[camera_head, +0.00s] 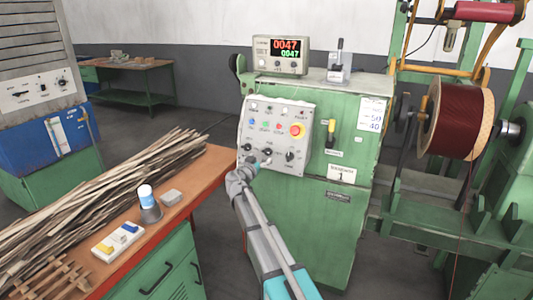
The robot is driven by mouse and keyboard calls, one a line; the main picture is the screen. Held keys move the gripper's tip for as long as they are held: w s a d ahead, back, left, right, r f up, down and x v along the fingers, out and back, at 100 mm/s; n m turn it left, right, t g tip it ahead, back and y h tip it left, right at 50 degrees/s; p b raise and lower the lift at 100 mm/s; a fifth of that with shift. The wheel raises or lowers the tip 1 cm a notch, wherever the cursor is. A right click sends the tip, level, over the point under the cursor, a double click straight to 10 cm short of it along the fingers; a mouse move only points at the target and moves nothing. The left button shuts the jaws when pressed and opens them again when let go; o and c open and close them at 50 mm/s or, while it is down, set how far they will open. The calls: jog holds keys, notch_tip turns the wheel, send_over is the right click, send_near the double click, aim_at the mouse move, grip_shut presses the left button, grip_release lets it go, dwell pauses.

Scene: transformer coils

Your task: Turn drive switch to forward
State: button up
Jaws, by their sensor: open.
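A grey control panel (276,132) is on the front of the green machine. Its lower row has dark rotary switches, among them a left one (247,147), a middle one (267,151) and a right one (290,156). Their labels are too small to read, so I cannot tell which is the drive switch or where it points. My gripper (254,164) is open at the panel's lower left edge, just below the left and middle switches. It looks small here, and I cannot tell whether it touches the panel.
A red and yellow emergency stop button (297,131) is on the panel's right side. A wooden-topped bench (190,180) with strips stands left. A dark red wire coil (461,120) is at right.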

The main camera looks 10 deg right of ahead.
aim_at(266, 152)
jog(key=shift+x, duration=3.05)
jog(key=c, duration=1.2)
